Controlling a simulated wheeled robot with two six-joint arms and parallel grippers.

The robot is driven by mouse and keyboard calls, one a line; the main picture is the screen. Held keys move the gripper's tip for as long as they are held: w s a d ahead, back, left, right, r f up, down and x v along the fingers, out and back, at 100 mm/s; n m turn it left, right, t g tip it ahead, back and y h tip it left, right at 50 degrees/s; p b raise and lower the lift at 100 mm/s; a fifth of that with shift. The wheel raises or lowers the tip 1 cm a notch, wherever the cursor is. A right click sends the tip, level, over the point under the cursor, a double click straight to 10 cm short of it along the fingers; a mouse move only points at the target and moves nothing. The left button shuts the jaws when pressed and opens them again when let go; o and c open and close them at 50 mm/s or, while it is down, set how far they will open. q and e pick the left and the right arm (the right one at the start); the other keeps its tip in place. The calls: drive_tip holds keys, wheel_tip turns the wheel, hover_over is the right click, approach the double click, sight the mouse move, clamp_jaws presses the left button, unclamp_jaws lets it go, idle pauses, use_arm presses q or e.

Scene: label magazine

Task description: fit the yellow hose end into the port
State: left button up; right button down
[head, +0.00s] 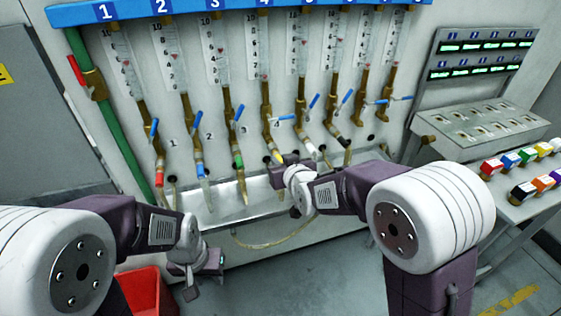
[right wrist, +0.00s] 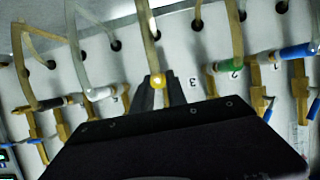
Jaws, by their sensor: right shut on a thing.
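Neighbouring hoses with red (head: 159,178), blue (head: 200,169), green (head: 238,162) and white (head: 309,150) ends hang close by. A metal trough (head: 225,205) runs below. A red bin (head: 148,290) stands lower left. Coloured blocks (head: 510,160) sit on the right shelf.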

drive_tip(key=shift+w+a, duration=0.2)
drive_tip(key=shift+w, duration=0.4)
drive_tip(key=shift+w+a, duration=0.15)
drive_tip(key=shift+w, duration=0.4)
drive_tip(key=c, duration=1.3)
unclamp_jaws()
drive_tip(key=shift+o, duration=0.2)
drive_tip(key=shift+s, duration=0.1)
drive_tip(key=v, duration=0.9)
drive_tip(key=shift+p, duration=0.35)
